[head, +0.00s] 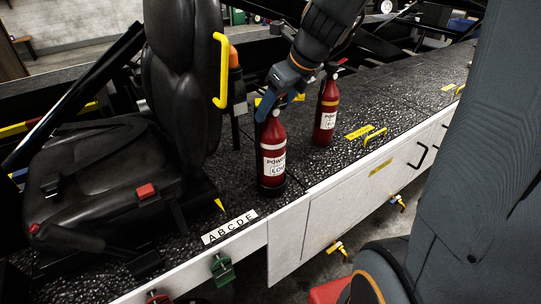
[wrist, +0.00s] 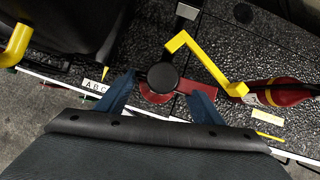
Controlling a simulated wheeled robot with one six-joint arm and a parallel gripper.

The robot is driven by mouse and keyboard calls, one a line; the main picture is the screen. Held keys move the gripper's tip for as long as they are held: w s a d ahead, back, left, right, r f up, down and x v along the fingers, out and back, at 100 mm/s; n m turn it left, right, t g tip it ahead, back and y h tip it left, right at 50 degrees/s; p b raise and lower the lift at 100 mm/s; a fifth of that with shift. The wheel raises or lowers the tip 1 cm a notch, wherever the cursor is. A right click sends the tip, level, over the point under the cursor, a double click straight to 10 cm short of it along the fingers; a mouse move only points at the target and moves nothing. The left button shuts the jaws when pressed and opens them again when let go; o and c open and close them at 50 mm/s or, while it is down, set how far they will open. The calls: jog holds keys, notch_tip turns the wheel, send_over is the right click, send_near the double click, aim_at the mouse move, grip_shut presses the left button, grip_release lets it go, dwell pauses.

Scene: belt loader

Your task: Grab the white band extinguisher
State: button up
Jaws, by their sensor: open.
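The white band extinguisher (head: 273,160) is a red cylinder with a pale band and a white label. It stands upright on the dark speckled deck, right of the black seat. My gripper (head: 280,98) is at its top, with blue fingers apart. In the wrist view, my gripper (wrist: 163,95) has one finger on each side of the round black top, with red parts of the extinguisher (wrist: 152,97) showing below it. I cannot tell whether a finger touches it. A second red extinguisher (head: 327,112), with a yellow band, stands farther back to the right.
A black seat (head: 185,90) with a yellow grab bar (head: 221,70) is close on the left. A yellow bent bar (wrist: 205,65) crosses near the fingers in the wrist view. An ABCDE label (head: 230,227) lies by the deck's front edge. Deck beyond the second extinguisher looks mostly clear.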

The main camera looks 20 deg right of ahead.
aim_at(267, 118)
jog(key=shift+x, duration=2.75)
jog(key=shift+w, duration=0.1)
jog(key=shift+c, duration=0.5)
grip_shut()
